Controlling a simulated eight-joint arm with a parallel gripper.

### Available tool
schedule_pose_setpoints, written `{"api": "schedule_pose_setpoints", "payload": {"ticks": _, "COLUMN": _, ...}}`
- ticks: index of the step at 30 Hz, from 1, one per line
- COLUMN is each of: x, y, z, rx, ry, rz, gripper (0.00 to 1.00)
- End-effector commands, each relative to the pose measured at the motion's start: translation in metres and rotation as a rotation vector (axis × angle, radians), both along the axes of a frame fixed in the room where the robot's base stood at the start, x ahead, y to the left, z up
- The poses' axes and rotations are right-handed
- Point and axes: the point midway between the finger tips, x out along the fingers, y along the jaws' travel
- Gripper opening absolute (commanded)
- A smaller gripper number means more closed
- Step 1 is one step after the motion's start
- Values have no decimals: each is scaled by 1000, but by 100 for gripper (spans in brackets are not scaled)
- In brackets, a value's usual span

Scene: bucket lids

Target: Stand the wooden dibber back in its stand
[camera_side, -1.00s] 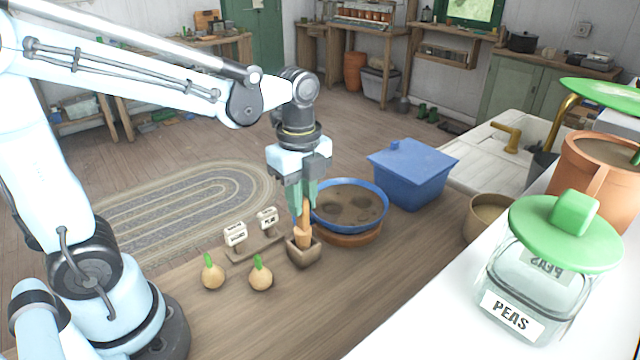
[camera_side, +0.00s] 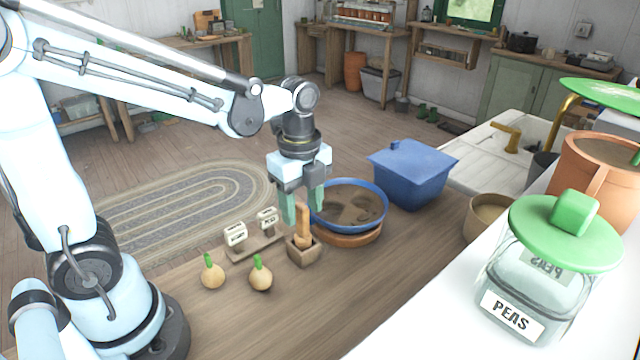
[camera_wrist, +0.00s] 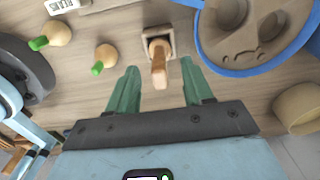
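The wooden dibber (camera_side: 303,228) stands in its square wooden stand (camera_side: 304,257), nearly upright, with its lower end inside the stand's opening. In the wrist view the dibber (camera_wrist: 159,68) rises from the stand (camera_wrist: 158,38) toward the camera. My gripper (camera_side: 302,208) is open, with its green fingertips apart on either side of the dibber's upper part. In the wrist view my gripper (camera_wrist: 158,85) also shows a clear gap between each finger and the dibber. The dibber's tip inside the stand is hidden.
A blue-rimmed pan of soil (camera_side: 350,206) stands close behind and right of the stand. Two bulbs (camera_side: 213,272) (camera_side: 260,275) and a label rack (camera_side: 254,245) are to the left. A blue lidded box (camera_side: 412,172) is farther back. The bench front is clear.

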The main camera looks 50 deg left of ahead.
Motion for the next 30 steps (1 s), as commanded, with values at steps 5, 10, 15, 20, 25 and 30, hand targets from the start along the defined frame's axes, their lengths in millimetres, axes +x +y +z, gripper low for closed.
{"api": "schedule_pose_setpoints", "payload": {"ticks": 5, "x": 0, "y": 0, "z": 0, "rx": 0, "ry": 0, "rz": 0, "gripper": 51}}
{"api": "schedule_pose_setpoints", "payload": {"ticks": 10, "x": 0, "y": 0, "z": 3, "rx": 0, "ry": 0, "rz": 0, "gripper": 51}}
{"api": "schedule_pose_setpoints", "payload": {"ticks": 15, "x": 0, "y": 0, "z": 18, "rx": 0, "ry": 0, "rz": 0, "gripper": 51}}
{"api": "schedule_pose_setpoints", "payload": {"ticks": 20, "x": 0, "y": 0, "z": 41, "rx": 0, "ry": 0, "rz": 0, "gripper": 51}}
{"api": "schedule_pose_setpoints", "payload": {"ticks": 25, "x": 0, "y": 0, "z": 68, "rx": 0, "ry": 0, "rz": 0, "gripper": 51}}
{"api": "schedule_pose_setpoints", "payload": {"ticks": 30, "x": 0, "y": 0, "z": 94, "rx": 0, "ry": 0, "rz": 0, "gripper": 51}}
